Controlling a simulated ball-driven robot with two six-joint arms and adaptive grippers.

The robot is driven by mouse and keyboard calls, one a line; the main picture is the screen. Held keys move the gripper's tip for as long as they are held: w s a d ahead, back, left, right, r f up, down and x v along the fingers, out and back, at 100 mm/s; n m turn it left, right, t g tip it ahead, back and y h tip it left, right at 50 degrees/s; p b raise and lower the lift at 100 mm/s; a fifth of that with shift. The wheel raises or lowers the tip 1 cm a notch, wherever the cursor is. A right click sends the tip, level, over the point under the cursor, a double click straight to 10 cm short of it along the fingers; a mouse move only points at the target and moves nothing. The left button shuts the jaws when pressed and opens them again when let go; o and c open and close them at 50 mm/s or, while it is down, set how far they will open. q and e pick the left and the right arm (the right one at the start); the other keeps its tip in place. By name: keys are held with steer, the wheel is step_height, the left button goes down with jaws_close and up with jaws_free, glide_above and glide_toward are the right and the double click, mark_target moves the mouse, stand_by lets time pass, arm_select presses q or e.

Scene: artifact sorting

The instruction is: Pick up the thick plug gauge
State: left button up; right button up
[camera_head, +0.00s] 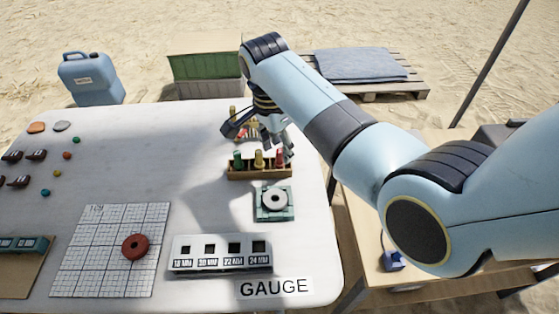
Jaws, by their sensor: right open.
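A wooden rack (260,173) on the white table holds three upright plug gauges: a green one (238,160), a yellow one (259,159) and a red one (280,158). I cannot tell from their size which is the thick one. My right gripper (264,138) is open, just behind and above the rack, with one finger close to the red plug. I cannot tell whether it touches. Part of a second group of striped, coloured pieces (245,130) shows behind the gripper, partly hidden by it. My left gripper is not in view.
In front of the rack lie a green block with a pale ring (274,201) and a grey gauge block (221,254) with square holes. A gridded sheet (100,250) bears a red-brown ring (135,247). Small beads and dark labelled pieces (36,155) lie left. The table's middle is clear.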

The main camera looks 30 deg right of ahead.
steer(key=shift+d+f, duration=0.1)
steer(key=shift+f, duration=0.9)
steer(key=shift+c, duration=1.7)
jaws_close()
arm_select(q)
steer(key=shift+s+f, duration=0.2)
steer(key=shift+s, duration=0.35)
arm_select(e)
steer(key=shift+r, duration=0.1)
